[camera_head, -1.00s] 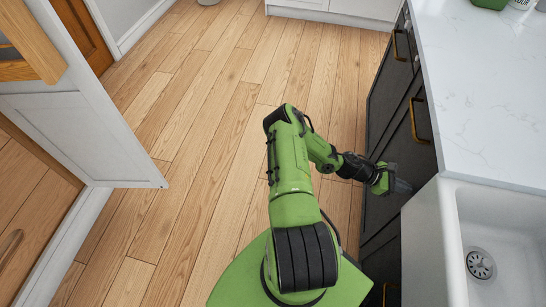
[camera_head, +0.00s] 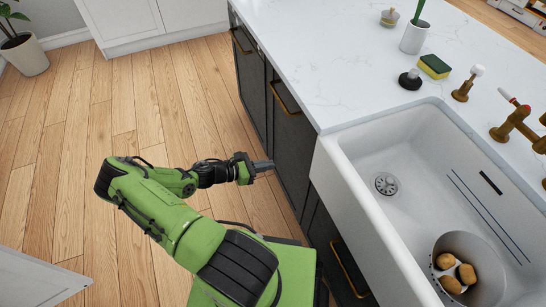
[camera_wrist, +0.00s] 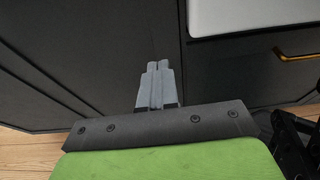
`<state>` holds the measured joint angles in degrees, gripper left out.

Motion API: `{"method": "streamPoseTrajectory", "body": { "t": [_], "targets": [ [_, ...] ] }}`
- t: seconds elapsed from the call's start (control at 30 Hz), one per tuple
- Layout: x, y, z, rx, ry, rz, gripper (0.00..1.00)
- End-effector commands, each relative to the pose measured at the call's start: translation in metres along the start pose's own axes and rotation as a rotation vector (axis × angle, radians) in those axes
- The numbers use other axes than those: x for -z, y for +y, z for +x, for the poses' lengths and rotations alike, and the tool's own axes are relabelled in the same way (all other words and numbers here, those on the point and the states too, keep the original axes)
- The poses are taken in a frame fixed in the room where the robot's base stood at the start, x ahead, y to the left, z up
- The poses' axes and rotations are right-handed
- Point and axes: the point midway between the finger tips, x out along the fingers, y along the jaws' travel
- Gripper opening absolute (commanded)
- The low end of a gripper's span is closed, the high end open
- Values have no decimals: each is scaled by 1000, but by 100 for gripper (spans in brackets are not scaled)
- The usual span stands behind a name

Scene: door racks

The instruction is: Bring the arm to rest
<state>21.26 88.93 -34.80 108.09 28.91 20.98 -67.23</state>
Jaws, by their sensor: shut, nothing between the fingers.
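My gripper (camera_head: 264,166) is at the end of my green arm, low in front of the dark island cabinets. It points right, toward the cabinet front beside the white sink. In the wrist view my gripper (camera_wrist: 157,68) shows its two grey fingers side by side and shut, with nothing between them. The dark cabinet front (camera_wrist: 100,45) fills most of the wrist view behind the fingers. I cannot tell how wide the gap between fingertips and cabinet is.
The white sink (camera_head: 335,185) juts out at the right, with potatoes (camera_head: 456,273) in a colander. Brass handles (camera_head: 284,98) stick out from the cabinets. A white panel (camera_head: 35,280) stands at lower left. Open wooden floor (camera_head: 100,150) lies left of my arm.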

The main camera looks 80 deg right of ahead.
Motion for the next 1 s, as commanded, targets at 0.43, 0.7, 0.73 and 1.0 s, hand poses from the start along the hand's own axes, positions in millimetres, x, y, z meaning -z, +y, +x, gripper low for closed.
{"method": "streamPoseTrajectory", "body": {
  "t": [0.43,0.7,0.73,1.0],
  "targets": [
    [1,0,-2,1,0,0,0],
    [-18,8,-99,45,283,254,0],
    [-23,7,-119,56,338,296,0],
    [-89,-28,-286,155,833,543,0]
  ]
}}
